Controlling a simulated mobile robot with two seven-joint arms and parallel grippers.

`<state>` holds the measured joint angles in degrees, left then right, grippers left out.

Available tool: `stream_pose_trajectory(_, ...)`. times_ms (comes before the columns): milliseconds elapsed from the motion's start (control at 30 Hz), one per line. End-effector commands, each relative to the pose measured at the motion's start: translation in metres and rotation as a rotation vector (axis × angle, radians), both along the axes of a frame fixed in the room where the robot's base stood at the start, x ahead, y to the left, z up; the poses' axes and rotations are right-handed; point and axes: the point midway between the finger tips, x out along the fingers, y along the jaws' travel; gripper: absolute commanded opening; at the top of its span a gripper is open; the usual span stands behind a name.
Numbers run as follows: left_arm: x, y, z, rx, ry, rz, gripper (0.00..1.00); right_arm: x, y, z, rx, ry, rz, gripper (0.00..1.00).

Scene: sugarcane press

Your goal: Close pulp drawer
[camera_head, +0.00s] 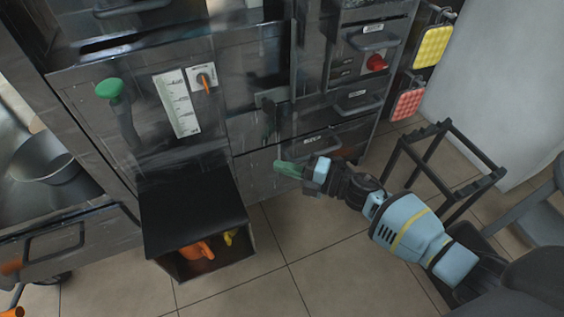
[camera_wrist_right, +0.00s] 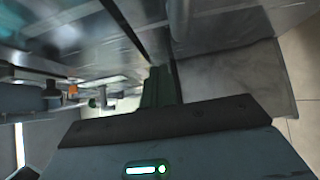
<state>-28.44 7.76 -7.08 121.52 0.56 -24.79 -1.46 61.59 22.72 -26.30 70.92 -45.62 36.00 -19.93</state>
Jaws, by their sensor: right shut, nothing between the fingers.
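The press (camera_head: 235,90) is a grey metal cabinet. Low on its front is a wide metal panel (camera_head: 261,178), which looks like the pulp drawer's front; I cannot read a label on it or tell how far out it stands. My left gripper is not in view.
A black-topped open box (camera_head: 195,215) holding orange and yellow items stands on the floor at the left front. A dark frame stand (camera_head: 440,165) is at the right. A green-knobbed lever (camera_head: 110,89) and red knob (camera_head: 376,63) stick out. Tiled floor (camera_head: 330,260) is clear in front.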

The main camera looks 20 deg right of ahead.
Motion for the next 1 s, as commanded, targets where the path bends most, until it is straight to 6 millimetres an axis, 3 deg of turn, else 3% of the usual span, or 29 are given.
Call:
stream_pose_trajectory(300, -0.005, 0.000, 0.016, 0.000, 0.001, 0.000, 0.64, -0.044, -0.050, 0.001, -0.003, 0.001, 0.002, 0.00)
stream_pose_trajectory(500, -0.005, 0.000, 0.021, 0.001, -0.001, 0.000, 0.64, -0.061, -0.070, 0.000, -0.003, 0.001, 0.003, 0.00)
stream_pose_trajectory(1000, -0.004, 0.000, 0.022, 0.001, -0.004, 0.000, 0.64, -0.068, -0.076, -0.001, -0.002, 0.001, 0.005, 0.00)
